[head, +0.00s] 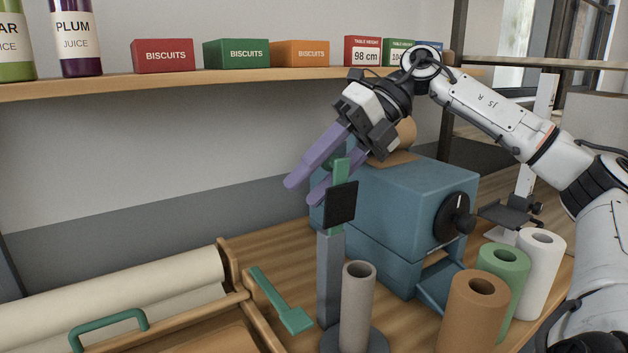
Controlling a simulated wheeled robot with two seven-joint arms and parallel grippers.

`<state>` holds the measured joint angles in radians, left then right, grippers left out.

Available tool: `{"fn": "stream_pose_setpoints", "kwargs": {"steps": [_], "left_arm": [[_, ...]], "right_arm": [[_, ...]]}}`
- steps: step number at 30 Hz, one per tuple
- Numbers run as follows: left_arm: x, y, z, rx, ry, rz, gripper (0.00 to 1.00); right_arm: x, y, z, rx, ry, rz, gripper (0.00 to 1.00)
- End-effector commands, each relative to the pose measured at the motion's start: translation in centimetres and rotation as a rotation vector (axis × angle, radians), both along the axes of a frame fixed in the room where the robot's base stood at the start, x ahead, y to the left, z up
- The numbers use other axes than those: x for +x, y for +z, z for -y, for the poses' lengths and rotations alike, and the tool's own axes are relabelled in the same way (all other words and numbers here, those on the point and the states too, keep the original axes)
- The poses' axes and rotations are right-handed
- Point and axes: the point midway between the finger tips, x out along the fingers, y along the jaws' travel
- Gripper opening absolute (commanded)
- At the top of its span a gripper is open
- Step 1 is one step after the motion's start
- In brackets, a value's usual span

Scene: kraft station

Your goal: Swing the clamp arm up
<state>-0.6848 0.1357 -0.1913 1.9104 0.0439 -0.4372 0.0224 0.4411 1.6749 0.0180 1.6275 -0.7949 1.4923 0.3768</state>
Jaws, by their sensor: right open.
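A grey upright post (329,275) stands on the wooden table beside a grey tube on a round dark base. A green arm (336,218) with a dark square pad (341,204) rises from the top of the post and looks close to upright; I take it as the clamp arm. My right gripper (303,191) is open, its two purple fingers pointing down and left at the arm's top. The green tip overlaps the lower finger in the picture; I cannot tell whether they touch. My left gripper is out of view.
A blue machine (400,205) with a black knob stands behind the post. Brown (472,310), green (505,272) and white (541,272) rolls stand at right. A green flat-ended tool (283,300) and a wooden-framed roll holder (240,290) lie left. A shelf (200,82) holds boxes and bottles above.

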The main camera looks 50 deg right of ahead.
Motion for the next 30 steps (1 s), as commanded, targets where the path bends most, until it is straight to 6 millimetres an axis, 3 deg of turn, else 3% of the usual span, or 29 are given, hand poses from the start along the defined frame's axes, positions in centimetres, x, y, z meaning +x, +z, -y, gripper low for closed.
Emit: {"fn": "stream_pose_setpoints", "kwargs": {"steps": [5,18,30], "left_arm": [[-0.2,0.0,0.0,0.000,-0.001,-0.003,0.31],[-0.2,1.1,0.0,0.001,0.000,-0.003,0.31],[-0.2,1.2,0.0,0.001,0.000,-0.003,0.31]], "right_arm": [[-0.4,1.0,0.8,-0.001,-0.003,0.003,0.40],[-3.4,6.4,5.7,0.000,-0.003,0.000,0.40],[-3.9,7.0,6.4,0.000,0.000,0.000,0.40]]}}
